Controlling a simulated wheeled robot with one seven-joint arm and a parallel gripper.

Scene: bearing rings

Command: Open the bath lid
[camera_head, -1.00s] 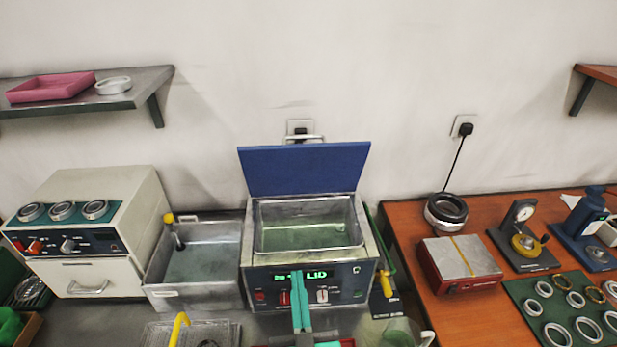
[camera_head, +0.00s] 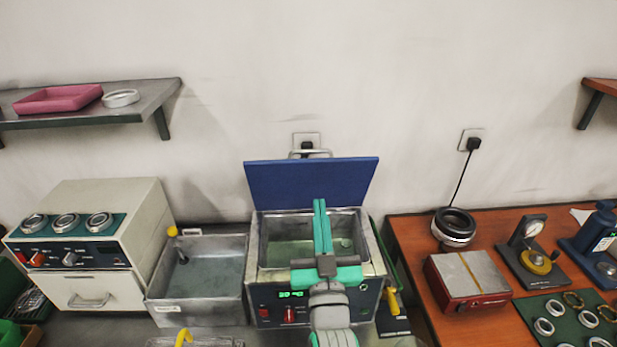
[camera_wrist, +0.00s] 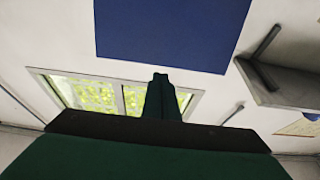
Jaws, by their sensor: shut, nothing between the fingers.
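The bath (camera_head: 262,283) is a metal box with an open tank and a front panel with a green display. Its blue lid (camera_head: 310,183) stands raised at the back, near upright, with a metal handle (camera_head: 312,153) on its top edge. In the wrist view the lid shows as a blue panel (camera_wrist: 172,28). My gripper (camera_head: 320,204) is shut and empty, with its green fingers in front of the lid and over the tank. It also shows in the wrist view (camera_wrist: 160,78). Whether the fingertips touch the lid I cannot tell. My arm hides part of the front panel.
A metal tank (camera_head: 205,272) with a yellow-handled tool stands left of the bath, beside a white drawer unit (camera_head: 95,240). A wooden bench (camera_head: 412,228) on the right holds a red block (camera_head: 468,283) and gauges. A shelf (camera_head: 150,95) juts out at upper left.

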